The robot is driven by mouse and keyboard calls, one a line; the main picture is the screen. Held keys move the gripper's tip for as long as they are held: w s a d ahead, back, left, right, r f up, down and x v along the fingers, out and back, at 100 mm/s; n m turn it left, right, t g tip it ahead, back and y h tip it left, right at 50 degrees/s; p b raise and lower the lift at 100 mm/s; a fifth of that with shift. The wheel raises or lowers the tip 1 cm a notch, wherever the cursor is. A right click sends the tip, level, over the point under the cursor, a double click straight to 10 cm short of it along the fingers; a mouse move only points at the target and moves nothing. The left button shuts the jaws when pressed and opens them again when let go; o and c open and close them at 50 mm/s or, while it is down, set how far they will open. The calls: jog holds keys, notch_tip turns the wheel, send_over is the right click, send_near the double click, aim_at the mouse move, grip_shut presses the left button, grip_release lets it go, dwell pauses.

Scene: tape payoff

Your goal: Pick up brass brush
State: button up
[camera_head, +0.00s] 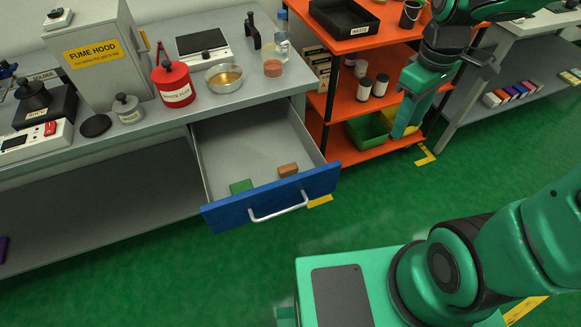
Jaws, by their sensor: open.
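I cannot make out a brass brush for certain. A small brown block (288,170) and a green block (241,187) lie near the front of the open drawer (222,143); whether either is a brush, I cannot tell. My gripper (405,128) is at the upper right, pointing down in front of the orange shelf cart, well to the right of the drawer. It is open, with nothing seen between its fingers.
The grey bench (160,118) carries a fume hood box (95,55), a red can (173,84) and several tools. The orange cart (345,155) holds a black tray (344,17), jars and a green bin (367,131). The blue drawer front (273,199) juts out over open green floor.

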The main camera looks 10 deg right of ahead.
jog(key=w+a+f+n, duration=0.3)
jog(key=a+n, duration=0.2)
jog(key=a, duration=0.2)
jog(key=w+a+f+n, duration=0.3)
jog(key=a+n, duration=0.1)
jog(key=a, duration=0.3)
jog(key=n+y, duration=0.2)
jog(key=n, duration=0.4)
send_near(288, 166)
jog(key=f, duration=0.2)
jog(key=a+f, duration=0.1)
jog(key=shift+w+f+g, duration=0.1)
jog(key=shift+w+g, duration=0.2)
jog(key=shift+s+a+f, duration=0.1)
jog(key=shift+s+f, duration=0.05)
jog(key=shift+f, duration=1.25)
jog(key=shift+s+f, duration=0.1)
jog(key=shift+f, duration=1.3)
grip_shut()
